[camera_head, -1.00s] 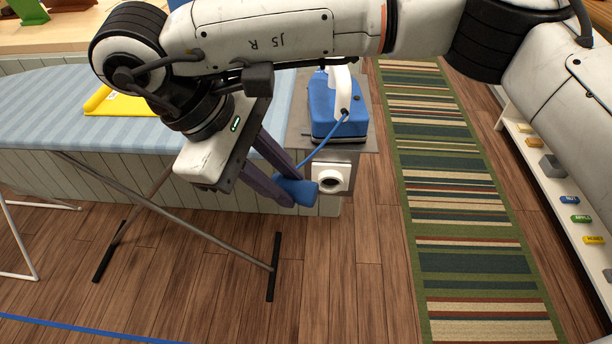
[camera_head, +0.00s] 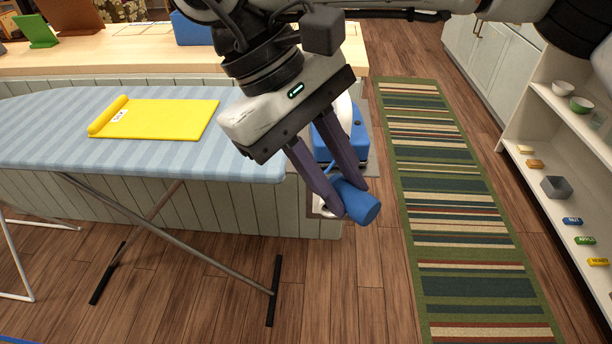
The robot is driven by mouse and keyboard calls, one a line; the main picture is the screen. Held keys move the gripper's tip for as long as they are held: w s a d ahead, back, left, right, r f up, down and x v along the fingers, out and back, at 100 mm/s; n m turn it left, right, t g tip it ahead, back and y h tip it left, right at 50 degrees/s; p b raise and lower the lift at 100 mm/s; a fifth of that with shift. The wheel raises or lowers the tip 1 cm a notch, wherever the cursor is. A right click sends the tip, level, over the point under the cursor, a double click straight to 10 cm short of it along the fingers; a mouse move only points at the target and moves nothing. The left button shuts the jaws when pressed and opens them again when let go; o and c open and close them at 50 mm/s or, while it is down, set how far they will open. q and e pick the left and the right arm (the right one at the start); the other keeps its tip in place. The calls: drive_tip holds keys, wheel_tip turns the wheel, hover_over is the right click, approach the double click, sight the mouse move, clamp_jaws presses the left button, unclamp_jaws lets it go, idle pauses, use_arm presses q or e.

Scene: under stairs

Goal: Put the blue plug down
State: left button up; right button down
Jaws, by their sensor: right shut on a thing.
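My right gripper (camera_head: 343,203) is shut on the blue plug (camera_head: 360,204), a short blue cylinder between its two purple-grey fingers. The plug is held in the air, in front of the right end of the ironing board. The blue iron (camera_head: 359,136) is on its grey stand (camera_head: 373,133) behind the gripper, partly hidden by the fingers. The white socket on the front of the stand is mostly hidden behind the gripper and plug. The cord is mostly hidden too. My left gripper is not in view.
The striped ironing board (camera_head: 60,130) bears a folded yellow cloth (camera_head: 165,119), with bare room around it. A wooden counter (camera_head: 110,60) is behind. A striped rug (camera_head: 450,220) and a white shelf (camera_head: 545,150) with small items are at the right.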

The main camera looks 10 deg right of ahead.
drive_tip(key=d+f+m+g+y, duration=0.1)
drive_tip(key=d+f+m, duration=0.3)
drive_tip(key=d+f, duration=0.6)
wheel_tip(320, 180, down, 4)
drive_tip(key=shift+r+m+g, duration=0.1)
drive_tip(key=shift+m+g, duration=0.2)
drive_tip(key=shift+g, duration=0.2)
drive_tip(key=shift+s+a, duration=0.1)
drive_tip(key=shift+s, duration=0.05)
